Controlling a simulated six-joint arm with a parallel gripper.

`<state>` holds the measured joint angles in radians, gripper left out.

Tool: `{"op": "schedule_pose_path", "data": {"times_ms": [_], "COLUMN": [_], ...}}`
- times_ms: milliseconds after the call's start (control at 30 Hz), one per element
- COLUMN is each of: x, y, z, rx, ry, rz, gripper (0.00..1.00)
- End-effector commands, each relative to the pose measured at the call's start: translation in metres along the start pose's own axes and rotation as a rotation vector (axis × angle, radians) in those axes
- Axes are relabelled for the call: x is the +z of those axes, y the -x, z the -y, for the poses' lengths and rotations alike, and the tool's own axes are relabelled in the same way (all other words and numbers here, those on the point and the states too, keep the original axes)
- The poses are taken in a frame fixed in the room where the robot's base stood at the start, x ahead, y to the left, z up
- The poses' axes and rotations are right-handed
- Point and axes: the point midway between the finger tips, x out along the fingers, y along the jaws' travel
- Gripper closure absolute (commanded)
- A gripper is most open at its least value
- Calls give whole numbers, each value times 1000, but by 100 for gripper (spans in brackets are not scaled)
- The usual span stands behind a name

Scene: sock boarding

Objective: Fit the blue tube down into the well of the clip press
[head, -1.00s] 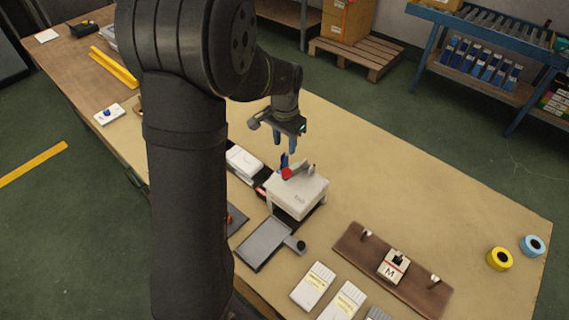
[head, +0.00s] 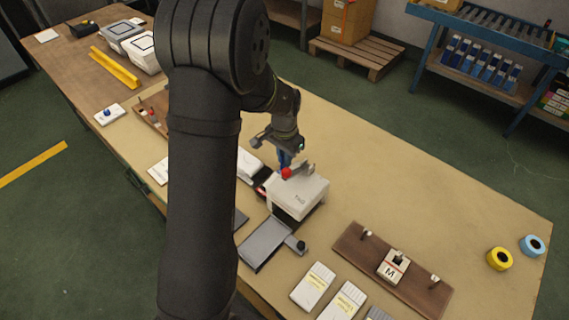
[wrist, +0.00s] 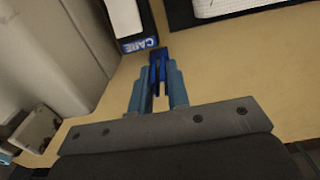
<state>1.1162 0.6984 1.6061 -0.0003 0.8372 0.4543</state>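The pale boxy press (head: 300,196) with a red knob (head: 286,173) and a lever stands mid-table; I take it for the clip press. Its well cannot be made out. My gripper (head: 285,156) points down just behind the red knob, low beside the press. A dark blue piece, apparently the blue tube (wrist: 158,57), shows between my fingertips (wrist: 158,75) in the wrist view. The fingers stand close on both sides of it, with a narrow strip of table visible between them nearer the palm. Whether they grip it is unclear. Its lower end is hidden.
A dark box marked CARE (wrist: 138,43) lies close to the fingertips. A grey plate (head: 264,244) sits in front of the press. A brown board (head: 350,244) with pegs and an M block (head: 392,266) is to the right. The table beyond the press is clear.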

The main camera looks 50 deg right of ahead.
Motion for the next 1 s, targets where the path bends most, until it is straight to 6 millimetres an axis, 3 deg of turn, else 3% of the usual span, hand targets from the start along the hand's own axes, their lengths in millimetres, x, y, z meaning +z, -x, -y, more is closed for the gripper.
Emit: {"op": "schedule_pose_path", "data": {"times_ms": [67, 433, 800, 1000], "x": [0, 0, -1, 0], "y": [0, 6, 74, 97], "z": [0, 0, 0, 0], "rx": [0, -1, -2, -1], "ry": [0, 0, 0, 0], "rz": [0, -2, -4, -2], "gripper": [100, 100, 100, 100]}}
